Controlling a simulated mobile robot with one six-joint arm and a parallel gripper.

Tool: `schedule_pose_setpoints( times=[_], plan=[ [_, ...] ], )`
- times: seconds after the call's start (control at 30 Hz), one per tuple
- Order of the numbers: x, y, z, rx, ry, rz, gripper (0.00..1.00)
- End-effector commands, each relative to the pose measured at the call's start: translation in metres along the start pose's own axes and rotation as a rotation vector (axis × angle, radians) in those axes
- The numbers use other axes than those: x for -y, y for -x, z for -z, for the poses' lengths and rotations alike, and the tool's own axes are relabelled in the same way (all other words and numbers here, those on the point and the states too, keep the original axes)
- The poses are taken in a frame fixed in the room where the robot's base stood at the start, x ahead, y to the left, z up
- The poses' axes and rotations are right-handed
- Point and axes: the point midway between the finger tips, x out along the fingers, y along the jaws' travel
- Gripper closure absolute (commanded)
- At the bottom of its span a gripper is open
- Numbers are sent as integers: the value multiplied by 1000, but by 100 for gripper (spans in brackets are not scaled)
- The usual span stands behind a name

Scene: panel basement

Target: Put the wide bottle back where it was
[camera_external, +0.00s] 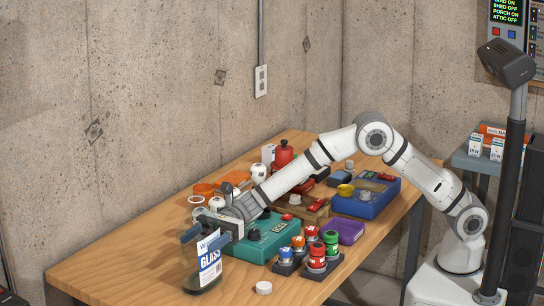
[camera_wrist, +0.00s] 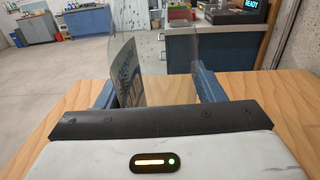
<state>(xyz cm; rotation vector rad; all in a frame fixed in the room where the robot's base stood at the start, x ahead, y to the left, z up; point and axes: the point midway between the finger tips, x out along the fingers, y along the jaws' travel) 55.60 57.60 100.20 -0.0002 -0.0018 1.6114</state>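The wide bottle (camera_external: 204,281) is clear, with dark liquid at the bottom and a white and blue label reading "GLASS". It is near the left front part of the wooden table (camera_external: 130,262). My gripper (camera_external: 212,236) has its blue fingers on either side of the bottle's upper part, shut on it. In the wrist view the clear bottle (camera_wrist: 165,62) fills the gap between the fingers (camera_wrist: 160,90), its label toward the left finger. The bottle looks roughly upright; I cannot tell whether its base touches the table.
A small white cap (camera_external: 264,288) lies right of the bottle. The left tabletop is clear.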

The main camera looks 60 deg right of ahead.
Motion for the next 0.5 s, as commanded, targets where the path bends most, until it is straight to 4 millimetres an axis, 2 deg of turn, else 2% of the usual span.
schedule_pose_setpoints(
  times=[0.03,0.23,0.5],
  plan=[
    [0,0,0,-1,0,0,33],
    [0,0,0,-1,0,0,17],
    [0,0,-2,-1,0,0,17]
  ],
)
